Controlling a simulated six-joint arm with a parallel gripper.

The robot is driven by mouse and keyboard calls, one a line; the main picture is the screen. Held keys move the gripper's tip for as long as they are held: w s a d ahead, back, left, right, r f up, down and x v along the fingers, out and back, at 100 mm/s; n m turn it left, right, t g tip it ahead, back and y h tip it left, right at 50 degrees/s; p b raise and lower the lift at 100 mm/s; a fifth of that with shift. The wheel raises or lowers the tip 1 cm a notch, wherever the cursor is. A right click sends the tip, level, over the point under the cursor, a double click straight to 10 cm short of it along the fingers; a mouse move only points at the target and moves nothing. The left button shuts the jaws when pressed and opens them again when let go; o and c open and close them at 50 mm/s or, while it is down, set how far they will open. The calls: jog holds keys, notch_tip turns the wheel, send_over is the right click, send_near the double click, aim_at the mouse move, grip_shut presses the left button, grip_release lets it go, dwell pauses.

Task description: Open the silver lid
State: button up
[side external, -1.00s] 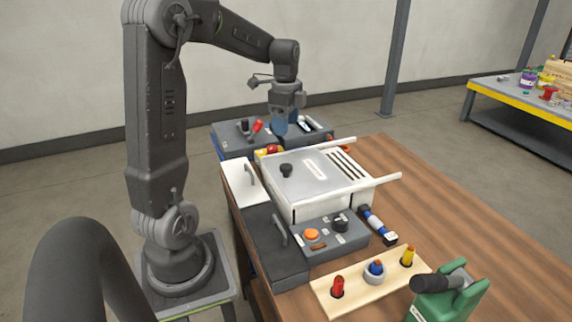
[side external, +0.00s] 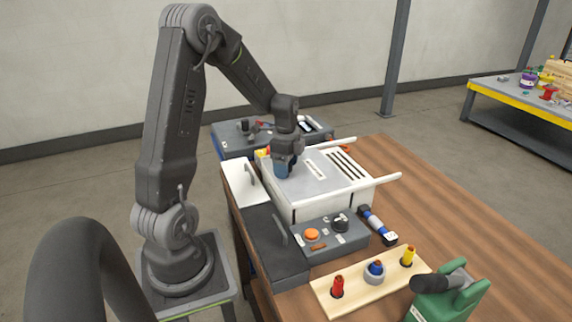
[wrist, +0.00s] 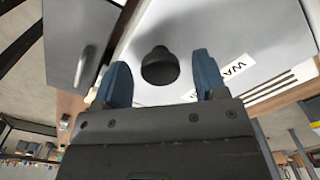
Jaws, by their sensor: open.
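The silver lid (side external: 318,188) is the flat top of a white box on the wooden table, and it lies closed in the side view. In the wrist view the lid (wrist: 205,35) fills the middle, with its round black knob (wrist: 159,66) standing up between my two blue fingers. My gripper (wrist: 160,80) is open, with one finger on each side of the knob and a gap to both. In the side view my gripper (side external: 282,170) is over the left part of the lid and hides the knob.
A grey control box (side external: 328,237) with an orange button and black dial stands in front. The table's right side is clear.

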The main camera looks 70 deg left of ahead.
jog(key=shift+c, duration=0.3)
grip_shut()
jog(key=w, duration=1.6)
jog(key=shift+o, duration=0.3)
grip_release()
jog(key=shift+s, duration=0.1)
notch_tip(320, 180, up, 14)
